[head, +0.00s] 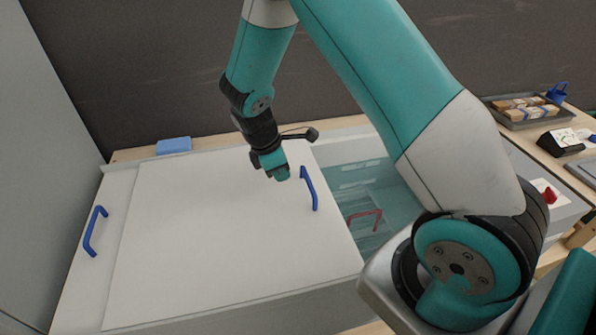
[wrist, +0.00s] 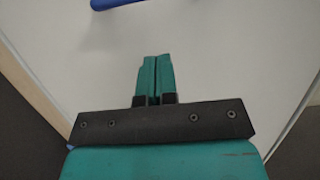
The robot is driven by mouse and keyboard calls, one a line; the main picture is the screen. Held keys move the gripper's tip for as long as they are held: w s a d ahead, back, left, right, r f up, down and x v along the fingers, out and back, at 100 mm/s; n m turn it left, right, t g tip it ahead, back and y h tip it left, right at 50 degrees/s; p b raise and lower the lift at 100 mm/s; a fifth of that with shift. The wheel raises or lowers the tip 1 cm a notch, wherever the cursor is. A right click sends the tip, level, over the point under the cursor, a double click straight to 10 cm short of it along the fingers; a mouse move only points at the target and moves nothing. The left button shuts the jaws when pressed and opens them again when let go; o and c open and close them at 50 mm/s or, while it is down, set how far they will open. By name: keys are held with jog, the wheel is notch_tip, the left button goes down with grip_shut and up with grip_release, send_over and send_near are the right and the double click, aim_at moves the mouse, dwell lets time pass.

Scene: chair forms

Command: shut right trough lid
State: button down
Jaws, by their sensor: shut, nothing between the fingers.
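The trough is a long box with white lids. One broad white lid (head: 220,225) with a blue handle (head: 309,188) near its right edge lies over the left and middle part. Another blue handle (head: 95,231) stands on the white panel at the far left. The right part of the trough is uncovered and shows a teal interior (head: 358,178) with a red handle-like object (head: 364,216) in it. My gripper (head: 278,174) is shut and empty above the lid, just left of its handle. In the wrist view the shut fingertips (wrist: 155,60) point over white lid surface, with a blue handle (wrist: 115,4) partly cut off at the top.
A blue block (head: 174,146) lies on the wooden ledge behind the trough. My arm hides part of the trough's right end. A grey wall stands at left.

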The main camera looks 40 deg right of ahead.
aim_at(299, 193)
jog(key=shift+s+d+f+p, duration=0.25)
jog(key=shift+s+d+f, duration=0.1)
jog(key=shift+d, duration=0.3)
jog(key=shift+s+d+f+p, duration=0.2)
jog(key=shift+d+f+p, duration=0.1)
jog(key=shift+d, duration=0.35)
jog(key=shift+s+d+f+p, duration=0.25)
jog(key=shift+s+d+f, duration=0.1)
jog(key=shift+d, duration=0.3)
